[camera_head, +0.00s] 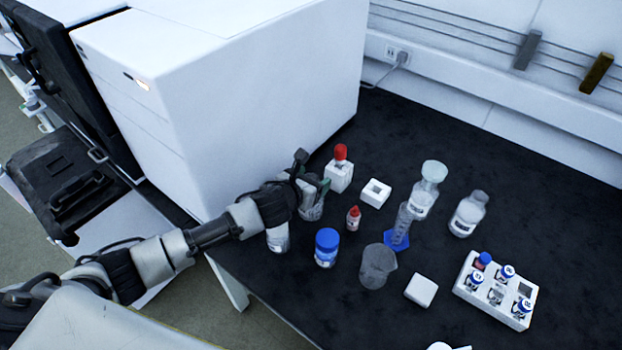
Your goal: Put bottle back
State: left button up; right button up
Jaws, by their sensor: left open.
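My left gripper (313,183) is open near the front face of the white instrument, at the left part of the black bench. A clear glass vessel (312,209) stands right at its fingers, partly hidden; I cannot tell whether they touch. A clear bottle with a white label (278,240) stands below the arm, its top hidden by it. A blue-capped bottle (326,250) and a small red-capped bottle (353,218) stand upright nearby. Two clear bottles (468,214) (425,192) stand farther right. Which bottle the task means is unclear. My right gripper is not in view.
A beaker (377,266), a blue-based cylinder (397,240), a white block (421,290) and a vial rack (496,291) stand forward. The bench's back right is clear.

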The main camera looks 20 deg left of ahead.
pick_arm(q)
jog(key=shift+r, duration=0.15)
jog(key=v, duration=1.2)
